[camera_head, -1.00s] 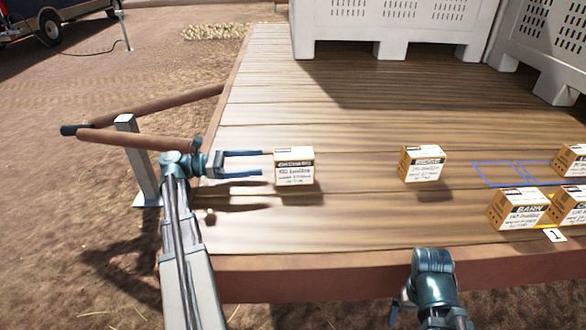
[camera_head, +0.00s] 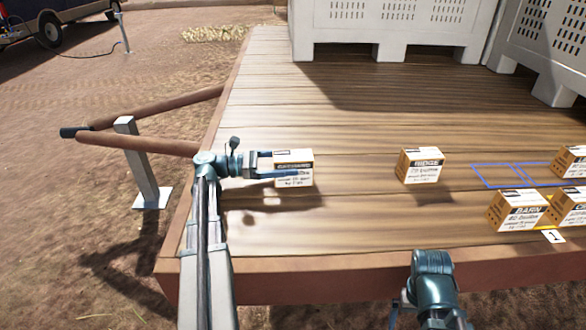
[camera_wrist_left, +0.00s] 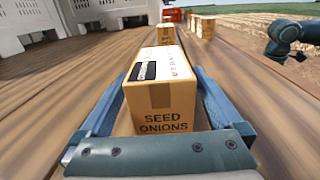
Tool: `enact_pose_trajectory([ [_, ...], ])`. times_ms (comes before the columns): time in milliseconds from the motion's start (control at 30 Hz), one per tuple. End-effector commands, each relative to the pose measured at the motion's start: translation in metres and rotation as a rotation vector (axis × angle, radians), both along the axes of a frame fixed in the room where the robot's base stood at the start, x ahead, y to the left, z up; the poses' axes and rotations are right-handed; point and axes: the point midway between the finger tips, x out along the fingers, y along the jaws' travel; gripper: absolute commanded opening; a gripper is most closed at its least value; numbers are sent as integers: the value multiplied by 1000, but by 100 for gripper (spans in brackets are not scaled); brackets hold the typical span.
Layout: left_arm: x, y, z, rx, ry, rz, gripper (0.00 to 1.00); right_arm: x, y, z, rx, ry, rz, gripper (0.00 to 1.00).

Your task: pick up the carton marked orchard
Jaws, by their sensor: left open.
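The orchard carton (camera_head: 296,170), a small tan box with a white top and a dark label band, stands upright on the wooden deck. Its end reads "SEED ONIONS" in the left wrist view (camera_wrist_left: 160,108). My left gripper (camera_head: 285,165) is open, with its fingers around the carton. In the left wrist view one finger lies along each side of the carton, and I cannot tell if they touch it. My right arm's end (camera_head: 432,285) is at the deck's front edge; its fingertips are not clear.
The ridge carton (camera_head: 420,168) stands to the right with free deck between. The barn carton (camera_head: 515,210) and others stand farther right, near blue floor outlines (camera_head: 510,175) and a number plate (camera_head: 553,236). White bins (camera_head: 390,25) stand at the back. A brown rail (camera_head: 150,143) is left.

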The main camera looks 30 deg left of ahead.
Motion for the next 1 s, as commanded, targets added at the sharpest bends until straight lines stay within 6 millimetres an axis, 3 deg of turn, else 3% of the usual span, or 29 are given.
enact_pose_trajectory([
  [233,19,-31,0,0,0,-3,100,0,0,0,0,0,0,100],
  [500,23,-35,0,0,0,0,100,0,0,0,0,0,0,100],
  [1000,22,-34,0,0,0,0,10,0,0,0,0,0,0,100],
])
